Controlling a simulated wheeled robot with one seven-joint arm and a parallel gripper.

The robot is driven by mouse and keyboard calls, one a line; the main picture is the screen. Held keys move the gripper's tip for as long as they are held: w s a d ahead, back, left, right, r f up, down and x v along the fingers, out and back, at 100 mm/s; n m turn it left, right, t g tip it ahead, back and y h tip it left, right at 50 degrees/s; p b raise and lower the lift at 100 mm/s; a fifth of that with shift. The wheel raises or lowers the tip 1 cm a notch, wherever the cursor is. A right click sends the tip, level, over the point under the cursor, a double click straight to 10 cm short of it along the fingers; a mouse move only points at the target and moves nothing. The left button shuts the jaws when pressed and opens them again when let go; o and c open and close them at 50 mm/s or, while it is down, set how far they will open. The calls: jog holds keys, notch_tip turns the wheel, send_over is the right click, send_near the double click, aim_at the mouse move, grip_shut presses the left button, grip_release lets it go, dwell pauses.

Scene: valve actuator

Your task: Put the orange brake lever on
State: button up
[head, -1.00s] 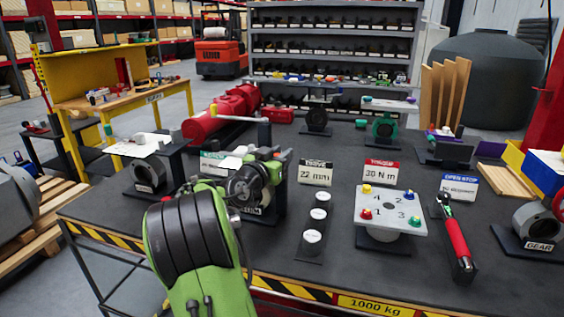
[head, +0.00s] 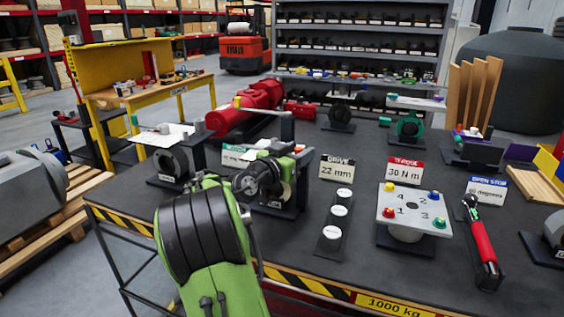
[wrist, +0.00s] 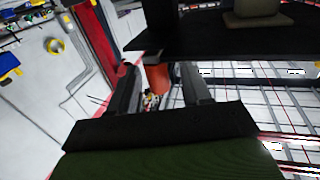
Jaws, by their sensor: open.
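My gripper (wrist: 160,72) shows in the wrist view with its two dark fingers apart. An orange-red piece (wrist: 158,80) shows in the gap between the fingers. I cannot tell whether it is the brake lever or whether a finger touches it. In the head view my green arm and black wrist cover the fingers, and a small orange spot shows just right of the wrist. The valve actuator (head: 296,190) stands on the dark table behind my wrist, largely hidden. No orange lever can be made out clearly in the head view.
On the table (head: 345,262) stand a numbered plate (head: 412,202) with coloured knobs, a strip with white discs (head: 335,228), a red-handled wrench (head: 482,240) and several signs. A dark valve body (head: 172,165) stands left of my wrist. Bare tabletop lies between the strip and the plate.

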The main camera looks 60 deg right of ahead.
jog(key=w+a, duration=0.1)
jog(key=a, duration=1.2)
jog(key=shift+w+a, duration=0.3)
